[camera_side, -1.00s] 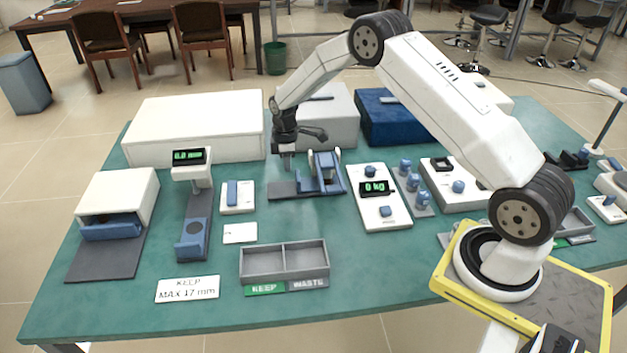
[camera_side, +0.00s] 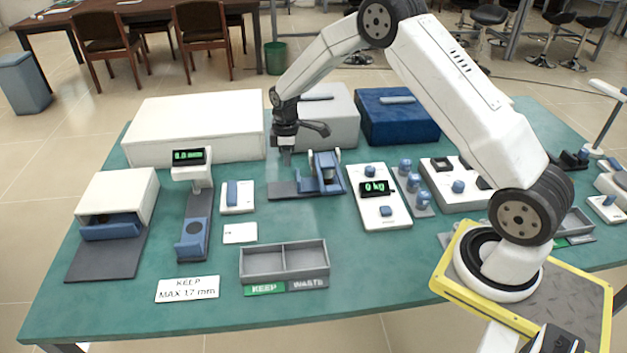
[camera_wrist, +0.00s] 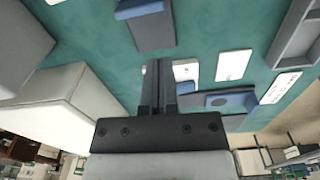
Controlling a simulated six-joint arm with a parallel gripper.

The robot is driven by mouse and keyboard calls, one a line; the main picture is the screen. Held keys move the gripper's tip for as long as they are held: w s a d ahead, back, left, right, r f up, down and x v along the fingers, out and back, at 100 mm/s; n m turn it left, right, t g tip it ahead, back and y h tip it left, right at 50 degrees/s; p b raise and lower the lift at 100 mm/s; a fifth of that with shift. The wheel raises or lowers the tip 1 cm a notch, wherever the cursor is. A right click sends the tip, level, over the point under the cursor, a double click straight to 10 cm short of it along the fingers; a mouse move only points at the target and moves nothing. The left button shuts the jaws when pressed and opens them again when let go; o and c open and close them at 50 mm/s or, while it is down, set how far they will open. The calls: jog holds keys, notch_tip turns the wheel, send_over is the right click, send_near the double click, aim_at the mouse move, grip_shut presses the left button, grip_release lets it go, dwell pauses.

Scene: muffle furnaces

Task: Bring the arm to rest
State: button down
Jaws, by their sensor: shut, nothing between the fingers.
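My gripper (camera_side: 285,156) hangs above the back middle of the green table, pointing down, with nothing in its fingers. It is behind and left of the blue cradle device (camera_side: 325,178) on its dark plate, and in front of the long white box. In the wrist view my gripper (camera_wrist: 158,68) shows its two dark fingers together. They hide part of a white plate behind them. My arm arches from its yellow-edged base at the right to the gripper.
A long white box (camera_side: 195,128), a grey box (camera_side: 328,115) and a blue box (camera_side: 397,116) stand along the back. A small white furnace (camera_side: 125,190), a gauge reading 0.0 mm (camera_side: 189,157), a two-part grey tray (camera_side: 284,262) and a 0 kg panel (camera_side: 380,207) stand in front.

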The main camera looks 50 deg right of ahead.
jog(key=s+a+r+m, duration=0.2)
jog(key=s+a+r, duration=0.1)
jog(key=s, duration=0.5)
jog(key=s+a+r+m+t, duration=0.1)
jog(key=s+a+r+m, duration=0.2)
jog(key=s, duration=0.5)
jog(key=s+a+r+m+t, duration=0.1)
jog(key=s+a+r+m, duration=0.2)
jog(key=s, duration=0.5)
jog(key=shift+s+a+r, duration=0.2)
jog(key=shift+a, duration=0.3)
